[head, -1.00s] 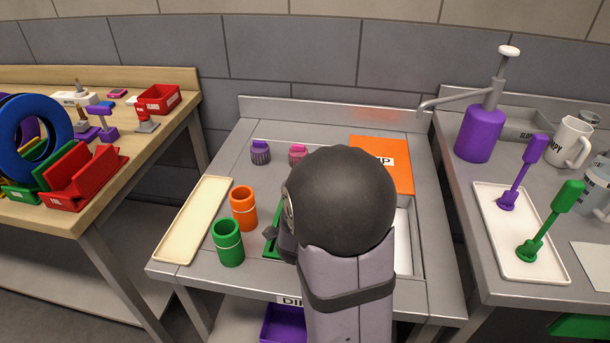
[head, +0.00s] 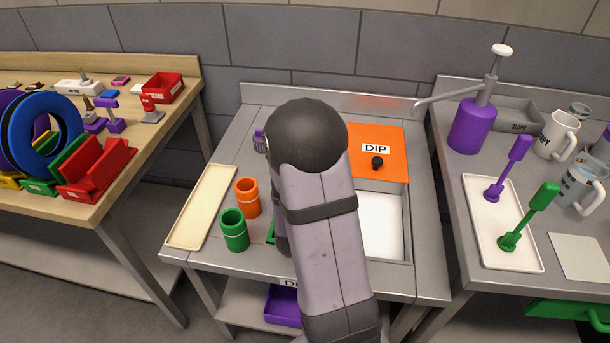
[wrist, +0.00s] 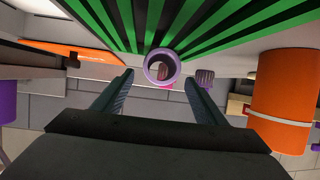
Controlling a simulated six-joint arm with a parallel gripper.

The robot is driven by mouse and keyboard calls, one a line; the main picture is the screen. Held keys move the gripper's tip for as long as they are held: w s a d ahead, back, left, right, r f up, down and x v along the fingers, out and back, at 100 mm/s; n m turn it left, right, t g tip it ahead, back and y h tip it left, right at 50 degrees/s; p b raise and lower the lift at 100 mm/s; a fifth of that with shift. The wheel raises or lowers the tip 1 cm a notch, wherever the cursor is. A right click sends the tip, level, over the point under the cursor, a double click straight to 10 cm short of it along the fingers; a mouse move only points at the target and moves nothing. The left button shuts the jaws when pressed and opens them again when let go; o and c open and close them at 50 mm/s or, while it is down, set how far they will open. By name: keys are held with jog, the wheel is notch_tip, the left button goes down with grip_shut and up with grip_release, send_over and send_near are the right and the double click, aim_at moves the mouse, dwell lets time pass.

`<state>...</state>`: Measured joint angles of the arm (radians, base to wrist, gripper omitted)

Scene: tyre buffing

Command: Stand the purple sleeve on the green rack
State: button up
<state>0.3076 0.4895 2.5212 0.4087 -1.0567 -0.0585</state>
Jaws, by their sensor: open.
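The purple sleeve (wrist: 149,64) shows in the wrist view as a hollow ring with its open end facing me. It is against the striped green rack (wrist: 205,22), which fills the top of that picture. My gripper (wrist: 159,77) is open, one finger on each side of the sleeve, with the sleeve around fingertip level. Clear gaps show between it and both fingers. In the head view my arm hides the sleeve and my fingers. Only a green sliver of the rack (head: 271,232) shows beside my arm.
An orange cylinder (head: 247,198) and a green cylinder (head: 234,230) stand left of my arm, by a cream tray (head: 202,207). A purple ribbed cap (head: 260,141) is behind. The orange DIP panel (head: 376,146) and a white basin (head: 382,224) lie right.

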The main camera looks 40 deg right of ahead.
jog(key=shift+p+x, duration=0.35)
jog(key=shift+x, duration=2.8)
jog(key=c, duration=1.3)
jog(key=shift+r, duration=0.1)
jog(key=shift+r+p, duration=0.45)
jog(key=shift+r, duration=4.5)
